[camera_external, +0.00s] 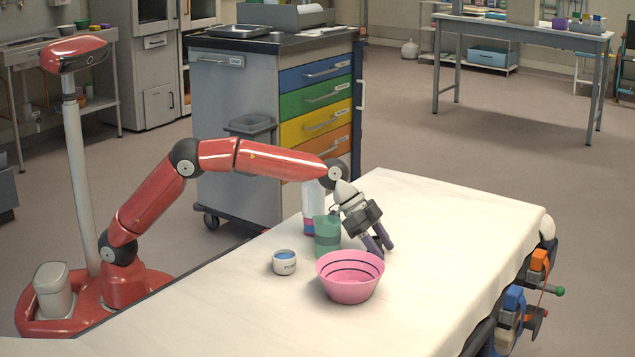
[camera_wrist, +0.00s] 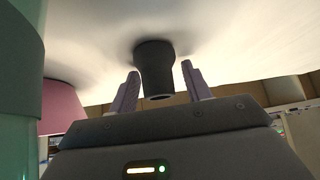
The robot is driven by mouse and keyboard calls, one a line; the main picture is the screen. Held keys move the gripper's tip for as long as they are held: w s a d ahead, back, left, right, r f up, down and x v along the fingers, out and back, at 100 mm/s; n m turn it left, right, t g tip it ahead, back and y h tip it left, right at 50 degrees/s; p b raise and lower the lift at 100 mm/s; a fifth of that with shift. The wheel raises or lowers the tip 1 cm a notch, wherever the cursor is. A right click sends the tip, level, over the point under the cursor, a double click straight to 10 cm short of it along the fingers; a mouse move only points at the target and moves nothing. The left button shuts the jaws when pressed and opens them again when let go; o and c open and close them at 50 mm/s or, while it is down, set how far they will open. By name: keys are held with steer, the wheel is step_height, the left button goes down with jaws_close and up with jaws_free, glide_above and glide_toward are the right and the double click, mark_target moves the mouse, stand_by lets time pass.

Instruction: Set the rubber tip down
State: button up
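The rubber tip (camera_wrist: 155,72) is a dark grey, short cylinder with a wider end against the white sheet in the wrist view. It appears to stand on the sheet. My gripper (camera_wrist: 159,71) has its two purple fingers on either side of it. The fingers are spread, with a clear gap at the right finger and a narrow one at the left. In the external view my gripper (camera_external: 377,246) is low over the stretcher, angled downward, behind and right of the pink bowl. The rubber tip cannot be made out there.
The pink bowl (camera_external: 350,288) and green translucent cup (camera_external: 327,238) are close to my gripper. A small white pot (camera_external: 285,265) and a white bottle (camera_external: 310,200) stand farther left. The white-sheeted stretcher (camera_external: 460,225) is clear to the right.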

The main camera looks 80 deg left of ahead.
mark_target(380, 239)
steer(key=shift+r, duration=0.25)
steer(key=shift+s+a+r, duration=0.15)
steer(key=shift+s+r, duration=0.05)
steer(key=shift+r, duration=0.05)
steer(key=v, duration=0.5)
steer(key=shift+w+r, duration=0.15)
steer(key=shift+r, duration=0.15)
step_height(380, 239, up, 6)
steer(key=shift+f, duration=0.15)
